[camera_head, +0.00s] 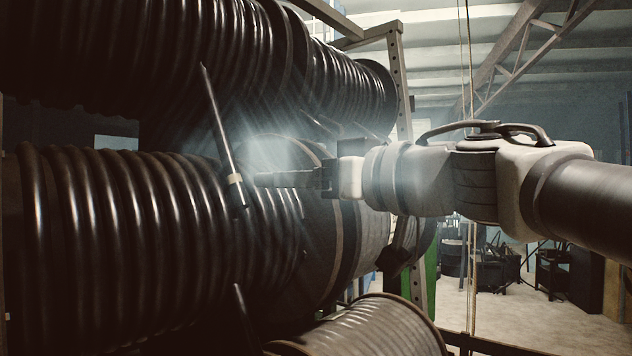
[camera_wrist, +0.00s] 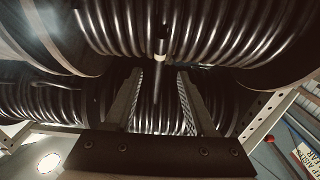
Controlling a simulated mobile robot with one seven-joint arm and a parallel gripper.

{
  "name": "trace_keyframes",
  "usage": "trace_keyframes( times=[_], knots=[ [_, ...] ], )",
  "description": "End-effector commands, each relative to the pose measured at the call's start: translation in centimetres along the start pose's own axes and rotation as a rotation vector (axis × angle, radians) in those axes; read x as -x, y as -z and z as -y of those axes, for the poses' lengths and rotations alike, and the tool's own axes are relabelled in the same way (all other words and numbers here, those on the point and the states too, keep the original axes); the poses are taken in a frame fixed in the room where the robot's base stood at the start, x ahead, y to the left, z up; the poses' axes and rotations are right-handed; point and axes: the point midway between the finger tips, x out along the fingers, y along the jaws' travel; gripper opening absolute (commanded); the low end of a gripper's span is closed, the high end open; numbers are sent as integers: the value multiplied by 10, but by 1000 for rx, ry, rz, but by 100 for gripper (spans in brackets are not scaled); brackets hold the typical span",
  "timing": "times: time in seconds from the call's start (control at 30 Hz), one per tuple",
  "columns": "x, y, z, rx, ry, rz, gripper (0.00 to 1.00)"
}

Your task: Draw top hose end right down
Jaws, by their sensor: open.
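The top hose end (camera_head: 222,130) is a thin dark rod-like length with a pale band near its lower tip. It hangs slanted in front of the middle reel of black hose. My gripper (camera_head: 258,180) points left from the right side, open and empty, with its tips just right of the pale band. In the wrist view the two fingers (camera_wrist: 159,74) stand apart, and the hose end (camera_wrist: 160,42) with its band lies at the gap between them, just beyond the tips. Contact with the fingers does not show.
The middle reel (camera_head: 110,235) and the upper reel (camera_head: 170,50) fill the left side. Another hose end (camera_head: 242,305) hangs below, near a lower reel (camera_head: 370,330). A perforated rack post (camera_head: 401,80) stands behind my gripper.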

Motion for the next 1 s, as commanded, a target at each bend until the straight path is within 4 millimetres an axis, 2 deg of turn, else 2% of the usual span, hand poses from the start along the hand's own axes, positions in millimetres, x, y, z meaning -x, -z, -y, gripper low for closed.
trace_keyframes(
  times=[0.03, 0.2, 0.4, 0.6, 1.0],
  knots=[
    [14, 0, 0, 2, -4, -2, 56],
    [51, 0, 0, 2, -2, -1, 56],
    [77, -1, 0, 1, -1, 2, 56],
    [85, -1, 0, 0, 1, 3, 56],
    [84, -1, 0, 1, 0, 1, 56]
  ],
)
